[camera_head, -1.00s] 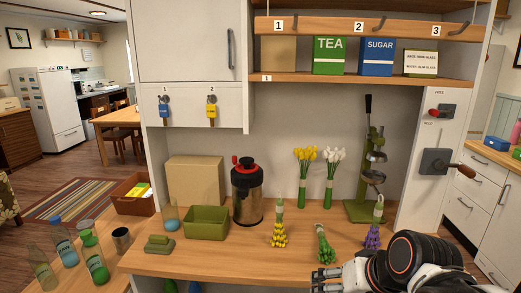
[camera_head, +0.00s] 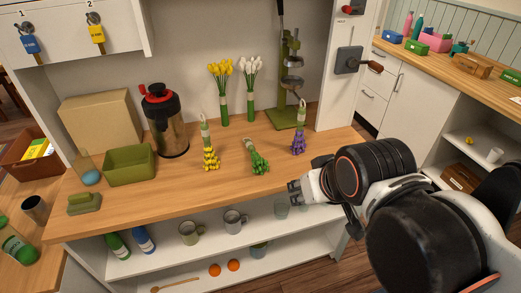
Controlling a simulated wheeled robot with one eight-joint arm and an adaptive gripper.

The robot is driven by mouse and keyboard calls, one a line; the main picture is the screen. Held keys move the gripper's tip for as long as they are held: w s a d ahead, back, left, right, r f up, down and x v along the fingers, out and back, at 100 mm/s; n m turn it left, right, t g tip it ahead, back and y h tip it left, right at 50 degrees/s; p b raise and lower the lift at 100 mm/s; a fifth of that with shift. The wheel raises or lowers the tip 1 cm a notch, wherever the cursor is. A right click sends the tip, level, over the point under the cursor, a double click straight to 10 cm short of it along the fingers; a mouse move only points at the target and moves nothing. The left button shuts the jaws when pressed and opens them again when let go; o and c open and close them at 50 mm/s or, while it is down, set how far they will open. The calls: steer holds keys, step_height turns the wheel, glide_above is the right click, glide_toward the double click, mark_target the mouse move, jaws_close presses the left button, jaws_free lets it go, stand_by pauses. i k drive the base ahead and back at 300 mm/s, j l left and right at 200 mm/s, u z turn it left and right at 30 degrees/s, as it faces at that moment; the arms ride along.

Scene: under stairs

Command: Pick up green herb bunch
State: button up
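The green herb bunch (camera_head: 256,159) lies on the wooden counter between a yellow flower bunch (camera_head: 209,155) and a purple flower bunch (camera_head: 299,141). Its leafy head points toward the counter's front edge and its pale stems point back. My gripper (camera_head: 295,190) is to the right of the herb bunch, at the front edge of the counter, apart from it. The gripper's fingers are small in the picture and partly masked by the wrist, so I cannot tell whether they are open.
A green press (camera_head: 287,85), vases of yellow tulips (camera_head: 221,88) and white tulips (camera_head: 250,88), and a dark urn (camera_head: 166,125) stand behind the bunches. A green bin (camera_head: 129,166) is at left. The counter in front of the herb bunch is clear.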

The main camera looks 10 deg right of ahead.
mark_target(258, 162)
steer(key=j+z, duration=0.15)
steer(key=z, duration=0.25)
steer(key=j+z, duration=0.2)
steer(key=z, duration=0.2)
steer(key=j+z, duration=0.2)
steer(key=z, duration=0.25)
steer(key=j+z, duration=0.15)
steer(key=z, duration=0.25)
steer(key=k+j+z, duration=0.15)
steer(key=j, duration=0.35)
steer(key=k+j+z, duration=0.15)
steer(key=k+j, duration=0.15)
steer(key=j, duration=0.15)
steer(key=k+j+z, duration=0.15)
steer(key=j, duration=0.3)
steer(key=k+j+z, duration=0.15)
steer(key=k+j, duration=0.25)
